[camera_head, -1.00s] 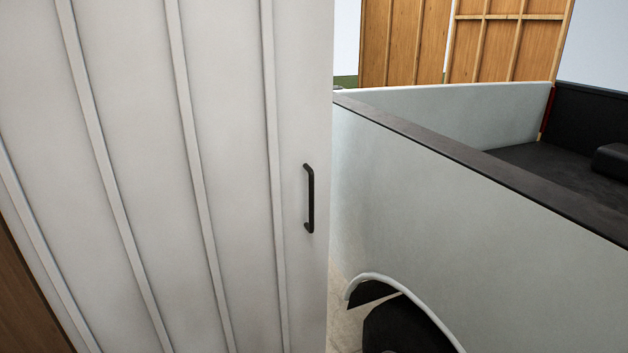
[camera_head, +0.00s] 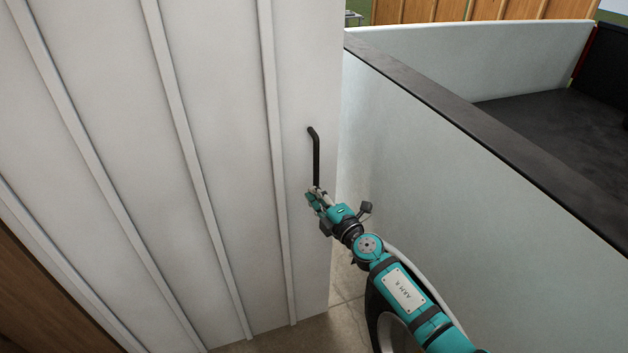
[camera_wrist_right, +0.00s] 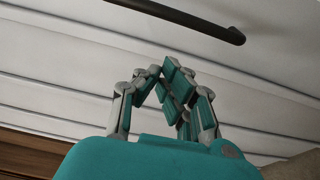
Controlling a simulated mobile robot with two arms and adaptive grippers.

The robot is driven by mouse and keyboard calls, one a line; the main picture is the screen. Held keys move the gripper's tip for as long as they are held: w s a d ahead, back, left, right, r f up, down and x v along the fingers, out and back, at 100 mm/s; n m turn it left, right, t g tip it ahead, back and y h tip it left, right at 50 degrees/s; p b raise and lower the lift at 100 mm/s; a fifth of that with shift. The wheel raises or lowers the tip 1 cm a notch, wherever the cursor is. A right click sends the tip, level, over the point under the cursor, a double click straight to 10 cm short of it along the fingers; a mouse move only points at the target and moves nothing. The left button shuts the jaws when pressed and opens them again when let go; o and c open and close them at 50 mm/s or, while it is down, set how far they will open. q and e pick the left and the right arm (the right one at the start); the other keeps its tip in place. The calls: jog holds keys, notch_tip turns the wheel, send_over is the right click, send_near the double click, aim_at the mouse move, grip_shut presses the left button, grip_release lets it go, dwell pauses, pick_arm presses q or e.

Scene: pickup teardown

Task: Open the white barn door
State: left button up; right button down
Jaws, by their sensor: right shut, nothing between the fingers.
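The white barn door (camera_head: 225,120) with raised vertical battens fills the left and middle of the head view. Its black bar handle (camera_head: 316,155) stands upright near the door's right edge. My right gripper (camera_head: 314,196) is shut and empty at the handle's lower end, which it partly hides in the head view. In the right wrist view the handle (camera_wrist_right: 190,16) runs across the top, beyond and apart from the shut fingers (camera_wrist_right: 173,80). The door panels lie behind them. My left gripper is not in view.
A pickup truck's pale side (camera_head: 420,150) with a dark bed rail (camera_head: 440,95) stands close to the right of the door, leaving a narrow gap. Tiled floor (camera_head: 345,275) shows below. Wooden panels (camera_head: 440,10) are at the back.

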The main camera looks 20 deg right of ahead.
aim_at(314, 178)
jog(key=w+b, duration=0.1)
jog(key=w, duration=0.1)
jog(key=w+d+b, duration=0.1)
jog(key=w, duration=0.1)
jog(key=w+b, duration=0.1)
jog(key=w, duration=0.1)
jog(key=shift+w+d+f, duration=0.15)
jog(key=shift+w+d, duration=0.15)
jog(key=shift+w, duration=0.05)
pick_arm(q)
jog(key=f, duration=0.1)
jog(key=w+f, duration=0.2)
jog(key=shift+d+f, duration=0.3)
pick_arm(e)
jog(key=shift+w, duration=0.1)
